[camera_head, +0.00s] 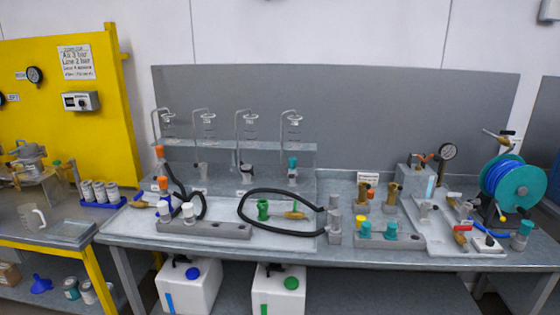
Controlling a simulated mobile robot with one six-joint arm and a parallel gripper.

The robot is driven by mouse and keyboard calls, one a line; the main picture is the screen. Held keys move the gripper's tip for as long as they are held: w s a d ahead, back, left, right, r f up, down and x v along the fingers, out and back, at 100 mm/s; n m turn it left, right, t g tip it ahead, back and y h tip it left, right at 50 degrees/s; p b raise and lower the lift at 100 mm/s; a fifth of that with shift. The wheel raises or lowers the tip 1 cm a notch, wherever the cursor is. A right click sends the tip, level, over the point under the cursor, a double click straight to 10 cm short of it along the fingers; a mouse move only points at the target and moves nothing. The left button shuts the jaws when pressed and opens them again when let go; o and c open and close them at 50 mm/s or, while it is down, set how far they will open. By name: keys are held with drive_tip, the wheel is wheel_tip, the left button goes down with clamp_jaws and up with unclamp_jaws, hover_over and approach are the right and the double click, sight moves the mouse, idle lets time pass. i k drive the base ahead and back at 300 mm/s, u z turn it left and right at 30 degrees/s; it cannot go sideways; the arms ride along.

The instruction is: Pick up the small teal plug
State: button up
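Several small teal pieces are in view, and I cannot tell for certain which is the plug. Two teal caps, a left one (365,230) and a right one (391,230), stand side by side on a low grey block at the bench's front right. A teal fitting (292,165) stands upright below the rightmost glass cylinder at the back. A teal-topped piece (525,227) stands at the bench's far right, near the hose reel. My gripper is not in view.
The grey bench (250,258) is crowded. A black hose (240,208) loops over its middle. Brass valves (363,192) and a gauge (447,151) stand behind the grey block. A blue hose reel (505,185) is at right. White canisters (188,287) stand below.

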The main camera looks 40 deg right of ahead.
sight(292, 160)
drive_tip(key=u, duration=0.2)
drive_tip(key=i, duration=1.7)
drive_tip(key=z, duration=0.05)
